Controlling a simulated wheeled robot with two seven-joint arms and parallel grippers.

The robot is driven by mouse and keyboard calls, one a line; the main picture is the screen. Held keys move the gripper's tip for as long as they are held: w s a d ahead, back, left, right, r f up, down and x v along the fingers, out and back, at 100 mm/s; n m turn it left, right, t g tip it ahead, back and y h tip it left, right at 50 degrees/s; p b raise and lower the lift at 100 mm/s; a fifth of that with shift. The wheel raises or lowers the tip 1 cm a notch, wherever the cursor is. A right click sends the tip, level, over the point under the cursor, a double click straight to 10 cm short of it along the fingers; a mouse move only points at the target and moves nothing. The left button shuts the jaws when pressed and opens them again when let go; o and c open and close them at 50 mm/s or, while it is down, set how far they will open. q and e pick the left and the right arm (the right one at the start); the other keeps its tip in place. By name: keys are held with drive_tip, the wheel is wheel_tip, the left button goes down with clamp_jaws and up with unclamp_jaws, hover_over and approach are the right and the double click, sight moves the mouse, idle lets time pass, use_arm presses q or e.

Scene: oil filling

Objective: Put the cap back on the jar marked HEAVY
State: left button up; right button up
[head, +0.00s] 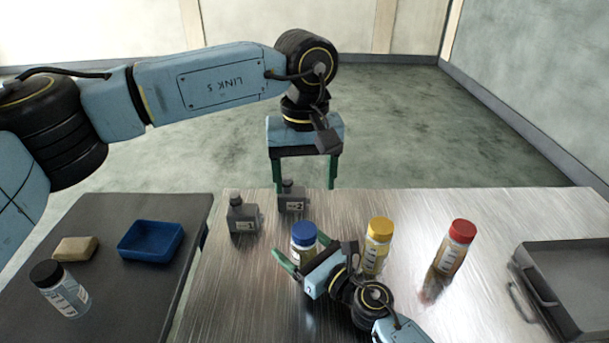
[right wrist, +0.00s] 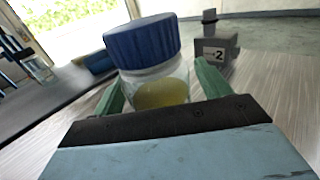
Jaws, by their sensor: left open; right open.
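A jar with a blue cap (head: 303,231) stands on the metal table; its cap (right wrist: 142,42) sits on top in the right wrist view, with yellowish liquid low in the clear jar (right wrist: 160,90). My right gripper (head: 304,253) is open, with one green finger on each side of this jar; contact cannot be told. A yellow-capped jar (head: 377,247), a red-capped jar (head: 454,248) and a black-capped jar (head: 62,290) also stand capped. I cannot read HEAVY on any label. My left gripper (head: 304,182) is open and empty, pointing down above the table's far edge.
Dark bottles marked 1 (head: 243,216) and 2 (head: 291,196) stand behind the blue-capped jar. A grey tray (head: 570,252) lies at the right. The dark left table holds a blue tray (head: 150,255) and a tan block (head: 76,249). A gap separates the tables.

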drive_tip(key=v, duration=1.3)
drive_tip(key=shift+s+d+b, duration=0.15)
drive_tip(key=shift+b, duration=0.25)
